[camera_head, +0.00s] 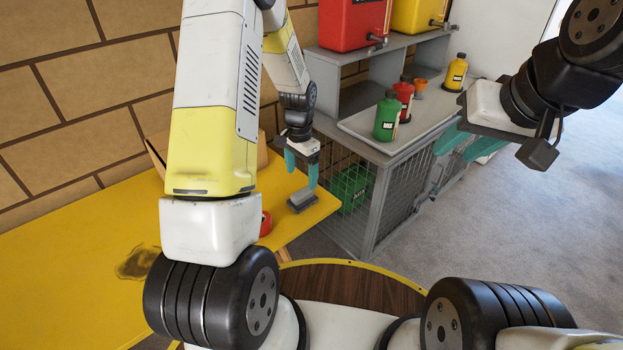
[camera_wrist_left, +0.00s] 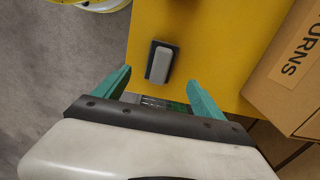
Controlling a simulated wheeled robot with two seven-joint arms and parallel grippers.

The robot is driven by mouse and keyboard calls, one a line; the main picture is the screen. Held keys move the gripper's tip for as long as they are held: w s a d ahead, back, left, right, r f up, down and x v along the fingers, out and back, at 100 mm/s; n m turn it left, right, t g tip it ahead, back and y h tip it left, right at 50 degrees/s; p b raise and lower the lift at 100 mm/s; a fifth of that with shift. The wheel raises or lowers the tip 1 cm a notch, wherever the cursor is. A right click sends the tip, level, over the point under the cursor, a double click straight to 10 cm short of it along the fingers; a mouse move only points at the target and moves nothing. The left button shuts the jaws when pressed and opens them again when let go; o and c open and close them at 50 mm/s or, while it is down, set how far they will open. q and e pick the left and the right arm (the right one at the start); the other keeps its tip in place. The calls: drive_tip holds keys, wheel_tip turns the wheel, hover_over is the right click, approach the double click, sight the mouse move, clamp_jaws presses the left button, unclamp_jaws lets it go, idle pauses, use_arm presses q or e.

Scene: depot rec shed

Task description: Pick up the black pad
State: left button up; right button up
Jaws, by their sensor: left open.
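The black pad (camera_head: 303,199) lies on the yellow table (camera_head: 75,240) near its right end. It looks like a small block with a grey top and a dark base, and it also shows in the left wrist view (camera_wrist_left: 160,62). My left gripper (camera_head: 301,171) is open and empty, with its teal fingers pointing down just above the pad. In the left wrist view the pad lies just beyond the gap between the fingertips (camera_wrist_left: 160,79). My right gripper (camera_head: 460,148) is held off to the right, its teal fingers apart and empty.
A cardboard box (camera_wrist_left: 300,65) stands beside the pad on the table. A red roll (camera_head: 265,223) lies near the table's front edge. A grey caged bench (camera_head: 400,160) with green, red and yellow bottles stands to the right.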

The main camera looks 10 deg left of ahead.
sight(302, 192)
use_arm(q)
drive_tip(key=f, duration=0.9)
drive_tip(key=shift+w+f, duration=0.2)
drive_tip(key=shift+c, duration=0.4)
drive_tip(key=c, duration=1.4)
